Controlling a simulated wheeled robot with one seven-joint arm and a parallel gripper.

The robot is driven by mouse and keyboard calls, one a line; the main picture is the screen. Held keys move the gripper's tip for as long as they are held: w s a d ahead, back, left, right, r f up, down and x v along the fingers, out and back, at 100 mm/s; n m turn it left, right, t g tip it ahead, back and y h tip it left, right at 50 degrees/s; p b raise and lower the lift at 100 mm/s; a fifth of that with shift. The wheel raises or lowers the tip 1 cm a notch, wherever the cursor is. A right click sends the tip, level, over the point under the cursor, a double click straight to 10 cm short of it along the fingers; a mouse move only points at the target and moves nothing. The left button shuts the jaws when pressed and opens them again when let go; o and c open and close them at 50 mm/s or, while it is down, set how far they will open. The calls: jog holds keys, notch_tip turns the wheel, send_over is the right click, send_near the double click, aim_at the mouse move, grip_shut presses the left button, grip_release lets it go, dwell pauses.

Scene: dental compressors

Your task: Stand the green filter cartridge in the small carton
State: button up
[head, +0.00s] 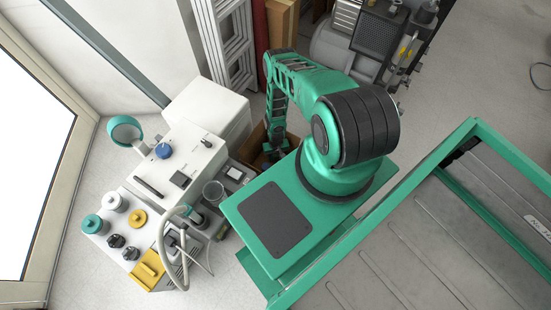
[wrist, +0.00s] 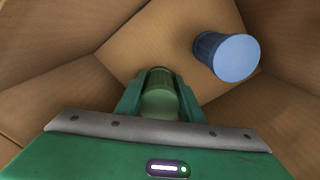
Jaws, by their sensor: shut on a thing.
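In the wrist view the green filter cartridge (wrist: 160,98) is between the fingers of my gripper (wrist: 160,100), which is shut on it. The cartridge is inside the small carton (wrist: 125,50), with the carton's brown walls around it. I cannot tell whether its lower end touches the carton floor. In the head view the carton (head: 250,147) shows only in part behind my arm, and my gripper (head: 272,150) reaches down into it. The cartridge is hidden in the head view.
A blue cartridge (wrist: 228,57) stands in the carton, right of and apart from the green one. In the head view a white machine (head: 180,165) with knobs and a hose is left of the carton. A compressor (head: 345,45) and a metal rack (head: 225,40) are behind.

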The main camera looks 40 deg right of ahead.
jog(key=shift+f, duration=0.1)
jog(key=o, duration=1.1)
jog(key=shift+c, duration=0.2)
notch_tip(320, 180, up, 12)
jog(key=shift+r, duration=0.15)
